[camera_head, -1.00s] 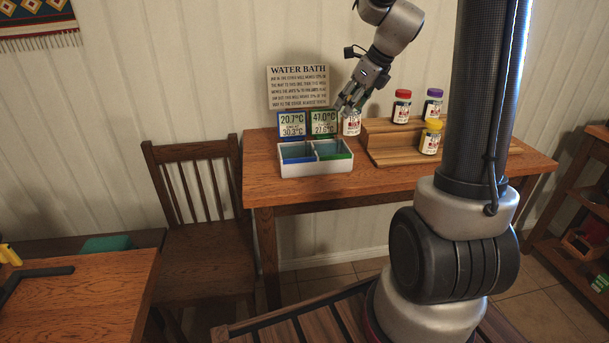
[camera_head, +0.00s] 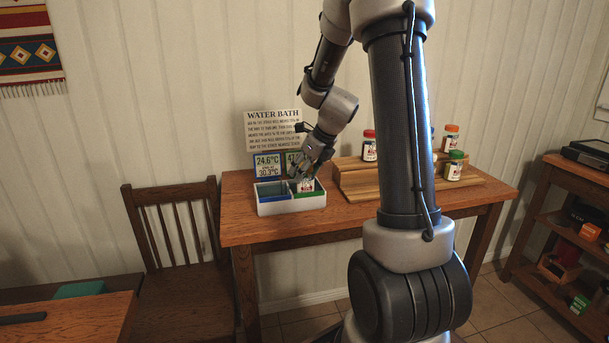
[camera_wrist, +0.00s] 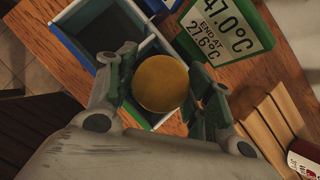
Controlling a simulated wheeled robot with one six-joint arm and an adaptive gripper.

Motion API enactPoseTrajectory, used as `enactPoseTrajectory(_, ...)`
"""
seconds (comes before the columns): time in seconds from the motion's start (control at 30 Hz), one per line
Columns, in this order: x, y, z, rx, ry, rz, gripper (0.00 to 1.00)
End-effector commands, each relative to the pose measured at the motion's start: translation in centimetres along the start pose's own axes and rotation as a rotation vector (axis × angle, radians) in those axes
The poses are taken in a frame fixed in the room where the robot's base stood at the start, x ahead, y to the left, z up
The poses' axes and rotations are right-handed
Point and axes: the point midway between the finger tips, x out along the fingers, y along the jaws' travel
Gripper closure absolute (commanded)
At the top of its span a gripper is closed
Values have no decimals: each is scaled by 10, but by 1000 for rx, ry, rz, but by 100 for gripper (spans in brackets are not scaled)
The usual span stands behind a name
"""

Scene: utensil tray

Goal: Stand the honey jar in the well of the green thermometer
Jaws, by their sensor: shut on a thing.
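The honey jar (camera_head: 306,186) is held upright between the fingers of my gripper (camera_head: 309,177). In the wrist view its gold lid (camera_wrist: 160,83) fills the gap between the fingers (camera_wrist: 165,88). The jar is at the right-hand well with the green lining (camera_head: 316,192) of the white box (camera_head: 291,207). I cannot tell how deep its base is. The green thermometer (camera_wrist: 236,36) stands behind that well and reads 47.0°C, end at 27.6°C. In the head view my gripper partly hides it. The blue thermometer (camera_head: 267,166) stands behind the blue well (camera_head: 272,190).
A wooden step rack (camera_head: 356,183) with jars, including a red-lidded jar (camera_head: 369,146) and a green-lidded jar (camera_head: 454,166), stands to the right on the table. A water bath sign (camera_head: 273,130) is behind the box. A chair (camera_head: 170,240) stands left of the table.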

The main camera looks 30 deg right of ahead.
Motion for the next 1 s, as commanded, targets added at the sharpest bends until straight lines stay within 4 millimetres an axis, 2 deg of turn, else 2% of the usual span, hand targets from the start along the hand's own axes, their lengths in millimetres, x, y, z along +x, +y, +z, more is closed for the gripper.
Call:
enactPoseTrajectory(0.1, 10, 0, -6, 0, 1, 0, 78)
enactPoseTrajectory(0.47, 13, 0, -8, 0, 0, -1, 78)
enactPoseTrajectory(0.5, 13, 0, -8, 0, 0, -1, 43)
enactPoseTrajectory(0.6, 13, 0, -8, -1, 0, -1, 26)
enactPoseTrajectory(1.0, 7, 0, -6, -2, -2, -1, 26)
